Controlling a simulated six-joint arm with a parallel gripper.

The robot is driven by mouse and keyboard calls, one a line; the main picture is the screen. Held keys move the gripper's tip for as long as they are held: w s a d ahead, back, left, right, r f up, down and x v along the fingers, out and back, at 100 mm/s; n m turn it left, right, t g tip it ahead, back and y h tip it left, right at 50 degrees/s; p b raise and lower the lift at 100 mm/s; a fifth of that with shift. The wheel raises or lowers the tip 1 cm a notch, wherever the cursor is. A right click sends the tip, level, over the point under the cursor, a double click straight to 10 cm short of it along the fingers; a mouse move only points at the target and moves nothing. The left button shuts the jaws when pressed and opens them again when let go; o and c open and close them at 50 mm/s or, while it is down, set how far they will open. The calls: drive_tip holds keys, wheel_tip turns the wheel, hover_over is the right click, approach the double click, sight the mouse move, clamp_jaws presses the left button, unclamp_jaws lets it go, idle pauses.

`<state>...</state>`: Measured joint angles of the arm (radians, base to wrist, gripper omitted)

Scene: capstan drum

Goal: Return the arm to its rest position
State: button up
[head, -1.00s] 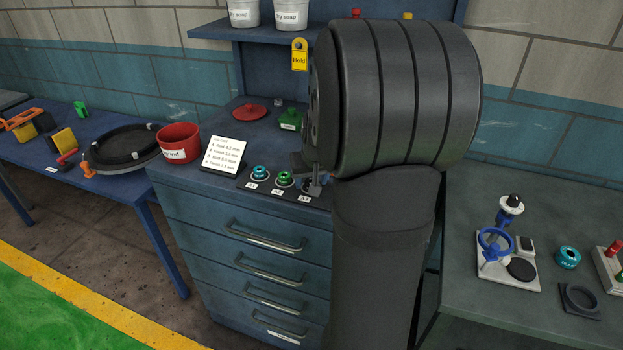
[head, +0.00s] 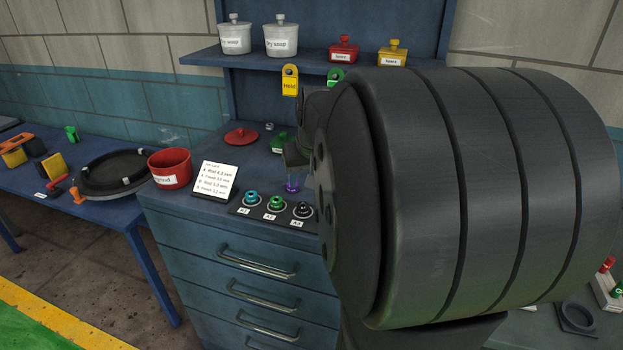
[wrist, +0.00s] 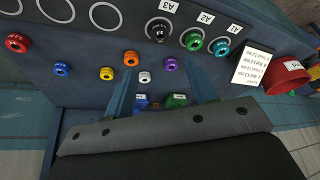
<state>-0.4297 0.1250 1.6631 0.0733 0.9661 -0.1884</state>
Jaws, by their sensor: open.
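My gripper (head: 296,157) is above the cabinet top in the head view, partly hidden by my dark arm link. In the wrist view its two fingers (wrist: 164,88) stand apart with nothing held between them. Below it in the head view, a strip holds a teal ring piece (head: 251,198) at A1, a green one (head: 277,203) at A2 and a black one (head: 303,210) at A3. The wrist view shows the black piece (wrist: 158,30) seated beside label A3, apart from my fingers. A purple piece (head: 292,186) shows just behind the strip.
A text card (head: 214,180) and red bin (head: 170,168) stand left of the strip. A shelf (head: 205,58) with pots hangs behind.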

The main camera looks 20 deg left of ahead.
sight(303, 206)
drive_tip(key=x, duration=1.2)
drive_tip(key=shift+w, duration=0.1)
drive_tip(key=shift+r, duration=1.45)
